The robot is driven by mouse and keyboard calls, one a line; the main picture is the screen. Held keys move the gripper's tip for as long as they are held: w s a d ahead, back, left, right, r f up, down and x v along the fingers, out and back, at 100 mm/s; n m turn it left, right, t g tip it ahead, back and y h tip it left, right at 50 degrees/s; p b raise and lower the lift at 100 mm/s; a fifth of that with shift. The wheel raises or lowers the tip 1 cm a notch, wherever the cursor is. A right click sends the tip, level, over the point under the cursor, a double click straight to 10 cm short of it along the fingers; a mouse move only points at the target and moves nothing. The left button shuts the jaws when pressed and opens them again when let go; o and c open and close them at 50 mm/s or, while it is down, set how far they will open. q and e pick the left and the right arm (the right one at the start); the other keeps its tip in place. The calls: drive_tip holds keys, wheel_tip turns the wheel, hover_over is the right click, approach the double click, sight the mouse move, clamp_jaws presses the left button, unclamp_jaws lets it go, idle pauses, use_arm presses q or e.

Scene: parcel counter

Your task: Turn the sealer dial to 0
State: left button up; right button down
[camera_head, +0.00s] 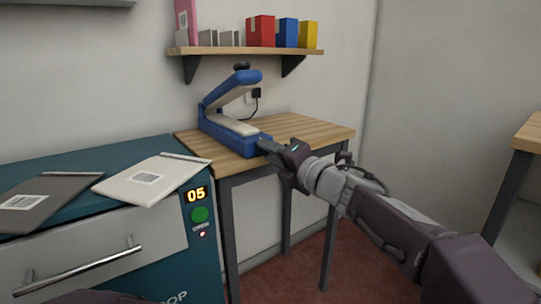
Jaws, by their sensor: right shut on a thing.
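The blue sealer (238,127) stands on the wooden table (315,128), with its upper arm raised. My right gripper (264,144) is at the front end of the sealer's base, where it is shut on the sealer dial. The dial itself is hidden by the gripper, and its setting cannot be read. My left gripper is not in view.
A teal cabinet (100,158) stands at the left, with a grey envelope (38,200) and a white envelope (150,180) on top. Its front has a "05" display (196,195) and a green button (200,215). A wall shelf (240,51) with boxes hangs above the sealer. The table's right part is clear.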

drive_tip(key=shift+n, duration=0.3)
drive_tip(key=c, duration=1.1)
unclamp_jaws()
drive_tip(key=p+v, duration=0.2)
drive_tip(key=v, duration=0.7)
drive_tip(key=shift+p, duration=0.35)
